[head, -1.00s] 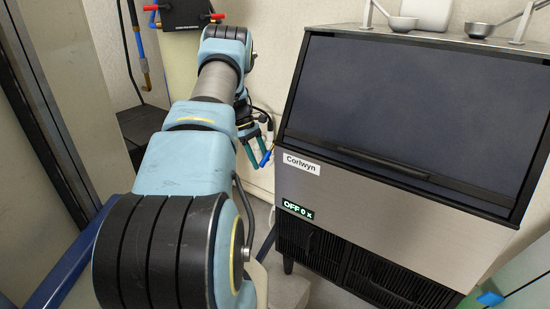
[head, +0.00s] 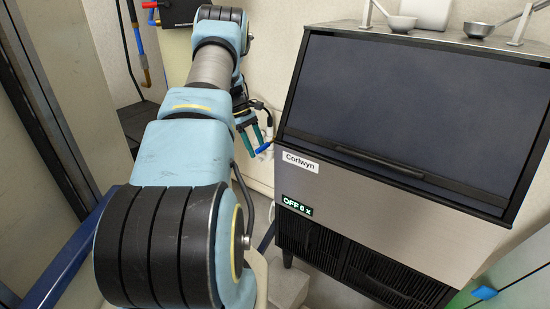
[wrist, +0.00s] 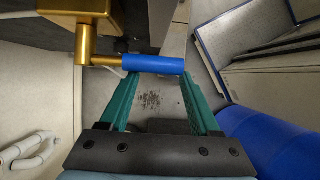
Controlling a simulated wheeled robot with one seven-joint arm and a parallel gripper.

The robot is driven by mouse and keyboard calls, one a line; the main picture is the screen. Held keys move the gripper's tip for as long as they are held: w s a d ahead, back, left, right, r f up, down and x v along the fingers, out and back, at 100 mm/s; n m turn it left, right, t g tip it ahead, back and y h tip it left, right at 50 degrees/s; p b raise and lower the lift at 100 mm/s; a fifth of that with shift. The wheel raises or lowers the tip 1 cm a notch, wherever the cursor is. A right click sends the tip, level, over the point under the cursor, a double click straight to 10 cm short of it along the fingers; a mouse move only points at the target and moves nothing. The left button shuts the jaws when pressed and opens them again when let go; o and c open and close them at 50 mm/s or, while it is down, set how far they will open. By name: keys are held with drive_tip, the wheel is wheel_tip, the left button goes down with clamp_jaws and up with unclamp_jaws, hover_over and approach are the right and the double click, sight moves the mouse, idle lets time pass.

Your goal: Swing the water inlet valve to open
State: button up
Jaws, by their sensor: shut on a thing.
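The water inlet valve shows in the wrist view as a brass body (wrist: 84,42) with a brass stem and a blue handle (wrist: 150,65). The handle lies across the picture, between the tips of my green fingers. My gripper (wrist: 158,74) is shut on this handle. In the head view my gripper (head: 257,148) is left of the ice maker (head: 390,190), with the blue handle (head: 263,148) at its fingertips. The brass body is hidden there.
The ice maker's side stands close to the right of my gripper. Metal scoops (head: 478,29) lie on its top. A grey block (head: 291,288) is on the floor beside it. In the wrist view a large blue cylinder (wrist: 275,140) is at right and white pipe (wrist: 38,150) at left.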

sight(264, 146)
drive_tip(key=r, duration=0.1)
drive_tip(key=r+p, duration=0.1)
drive_tip(key=r, duration=0.3)
drive_tip(key=shift+w+d+r, duration=0.15)
drive_tip(key=shift+w+d, duration=0.2)
drive_tip(key=shift+d, duration=0.05)
drive_tip(key=shift+w+a+r+p, duration=0.3)
drive_tip(key=shift+a+r, duration=0.1)
drive_tip(key=shift+a, duration=0.25)
drive_tip(key=s+d+r+m+t+y, duration=0.1)
drive_tip(key=s+r+m, duration=0.2)
drive_tip(key=s+r, duration=0.3)
drive_tip(key=s+d+r+m+t+y, duration=0.1)
drive_tip(key=s+r+m+y, duration=0.2)
drive_tip(key=s, duration=0.5)
drive_tip(key=s+r+m+t+b, duration=0.1)
drive_tip(key=s+m, duration=0.5)
drive_tip(key=s, duration=1.3)
drive_tip(key=shift+s+d+r+m+t, duration=0.2)
drive_tip(key=shift+d+r+m+t, duration=0.1)
drive_tip(key=shift+r+t, duration=0.45)
